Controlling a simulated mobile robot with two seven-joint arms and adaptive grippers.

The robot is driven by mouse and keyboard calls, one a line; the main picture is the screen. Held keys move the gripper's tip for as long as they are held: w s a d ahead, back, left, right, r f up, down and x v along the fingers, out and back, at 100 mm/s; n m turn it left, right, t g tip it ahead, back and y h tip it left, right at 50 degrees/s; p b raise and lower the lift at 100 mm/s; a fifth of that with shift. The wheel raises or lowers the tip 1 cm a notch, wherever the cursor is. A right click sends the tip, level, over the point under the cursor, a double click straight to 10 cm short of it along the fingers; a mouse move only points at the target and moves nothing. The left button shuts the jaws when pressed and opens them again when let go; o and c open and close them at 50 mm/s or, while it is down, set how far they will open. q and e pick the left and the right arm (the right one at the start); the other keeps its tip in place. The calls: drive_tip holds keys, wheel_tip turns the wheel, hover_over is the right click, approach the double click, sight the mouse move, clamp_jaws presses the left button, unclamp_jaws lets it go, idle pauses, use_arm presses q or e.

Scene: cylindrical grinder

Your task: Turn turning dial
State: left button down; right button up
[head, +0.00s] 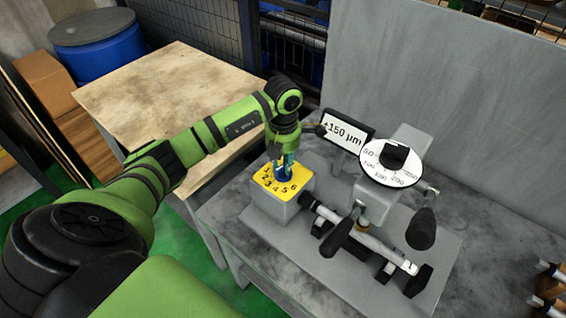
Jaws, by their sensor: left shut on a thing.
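A grey box with a yellow numbered dial face (281,187) stands at the left of the grinder's grey base plate. A second, white round dial (378,174) with a black knob on top sits on the grinder to the right, apart from the gripper. A display (344,132) behind reads about +150 µm. My right gripper is not in view.
The grinder's shaft (365,238) and black handles (421,229) lie right of the yellow dial. A tall grey panel (450,90) stands behind. A wooden-topped table (150,95) and a blue barrel (98,45) are at the back left. Free bench surface (480,250) shows at right.

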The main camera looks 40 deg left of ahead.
use_arm(q)
drive_tip(key=n, duration=0.2)
drive_tip(key=shift+n+b, duration=0.35)
drive_tip(key=shift+n, duration=0.05)
drive_tip(key=shift+a+n, duration=0.1)
drive_tip(key=shift+n, duration=0.9)
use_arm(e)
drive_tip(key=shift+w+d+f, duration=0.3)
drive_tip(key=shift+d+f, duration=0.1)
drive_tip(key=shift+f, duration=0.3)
use_arm(q)
drive_tip(key=shift+r, duration=0.1)
drive_tip(key=c, duration=1)
unclamp_jaws()
drive_tip(key=shift+c, duration=0.2)
wheel_tip(320, 180, up, 12)
